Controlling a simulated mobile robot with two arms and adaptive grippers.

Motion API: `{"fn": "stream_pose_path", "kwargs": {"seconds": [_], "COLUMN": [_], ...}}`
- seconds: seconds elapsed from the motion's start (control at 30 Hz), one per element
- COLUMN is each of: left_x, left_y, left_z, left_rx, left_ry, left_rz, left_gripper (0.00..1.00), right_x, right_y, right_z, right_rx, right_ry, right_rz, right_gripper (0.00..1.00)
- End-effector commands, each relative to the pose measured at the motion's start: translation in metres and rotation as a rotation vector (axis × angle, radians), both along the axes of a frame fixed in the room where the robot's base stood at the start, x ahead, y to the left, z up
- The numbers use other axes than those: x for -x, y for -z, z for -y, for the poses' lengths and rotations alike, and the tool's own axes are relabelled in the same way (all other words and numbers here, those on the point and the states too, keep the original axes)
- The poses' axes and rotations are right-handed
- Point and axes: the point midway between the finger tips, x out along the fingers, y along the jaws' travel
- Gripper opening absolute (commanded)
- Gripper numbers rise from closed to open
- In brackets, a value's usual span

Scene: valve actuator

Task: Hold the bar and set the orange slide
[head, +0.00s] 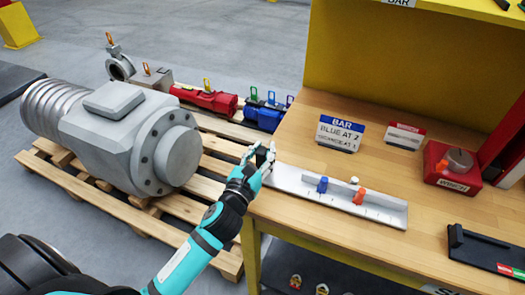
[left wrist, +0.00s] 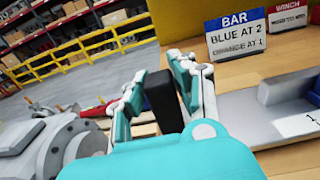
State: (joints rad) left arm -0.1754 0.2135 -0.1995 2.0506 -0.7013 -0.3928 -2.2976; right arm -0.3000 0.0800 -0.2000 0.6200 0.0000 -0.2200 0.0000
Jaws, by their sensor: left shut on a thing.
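The bar (head: 292,181) is a long pale rail with tick marks, lying along the front of the wooden table. A blue slide (head: 322,185) sits near its middle, and the orange slide (head: 360,196) sits to the right of it. A small white knob (head: 354,181) shows behind them. My left gripper (head: 262,158) is at the bar's left end. In the left wrist view its fingers (left wrist: 160,85) are shut on a black upright block (left wrist: 162,100), the bar's end grip. My right gripper is not in view.
A BAR sign (head: 340,133) reads blue at 2; its lower line is blurred. A WINCH sign (head: 405,136), a red winch (head: 450,165) and a black tray (head: 485,245) stand to the right. A grey motor (head: 130,135) lies on a pallet left of the table.

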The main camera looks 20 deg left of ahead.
Motion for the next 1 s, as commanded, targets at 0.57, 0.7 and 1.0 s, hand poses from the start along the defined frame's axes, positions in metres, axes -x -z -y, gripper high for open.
{"fn": "stream_pose_path", "kwargs": {"seconds": [0.57, 0.7, 1.0], "left_x": [-0.0003, -0.0003, 0.0], "left_y": [0.0017, 0.0027, 0.0057], "left_z": [0.0004, 0.0004, -0.0001], "left_rx": [0.004, 0.004, -0.004], "left_ry": [0.001, 0.002, 0.0], "left_rz": [0.005, 0.005, -0.001], "left_gripper": [0.0, 0.0, 0.0], "right_x": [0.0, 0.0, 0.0], "right_y": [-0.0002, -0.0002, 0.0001], "right_z": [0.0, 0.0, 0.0], "right_rx": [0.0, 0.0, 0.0], "right_ry": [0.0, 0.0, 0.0], "right_rz": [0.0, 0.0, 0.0], "right_gripper": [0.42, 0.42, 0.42]}}
